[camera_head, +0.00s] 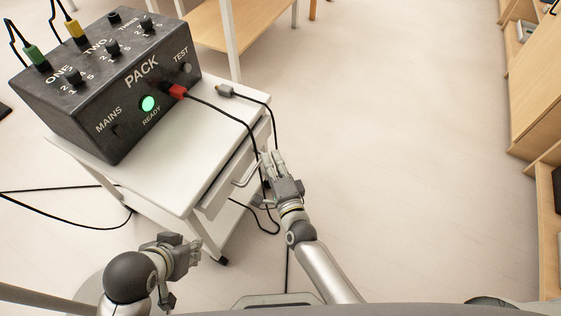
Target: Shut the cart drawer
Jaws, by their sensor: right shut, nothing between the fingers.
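A white cart (178,190) stands left of centre in the head view. Its drawer (216,198) is on the right side, below the cart top, and appears to stand out a little past the top's edge, with a dark gap above it. The drawer has a metal bar handle (246,172). My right gripper (272,159) is shut and empty, right beside the handle; I cannot tell whether it touches. My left gripper (207,252) is low in front of the cart, apart from the drawer; its finger opening is unclear.
A dark control box (125,92) with a lit green lamp sits on the cart. A black cable with a grey plug (226,90) hangs over the drawer side, close to my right gripper. Wooden shelves (530,80) stand at the far right. The floor between is clear.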

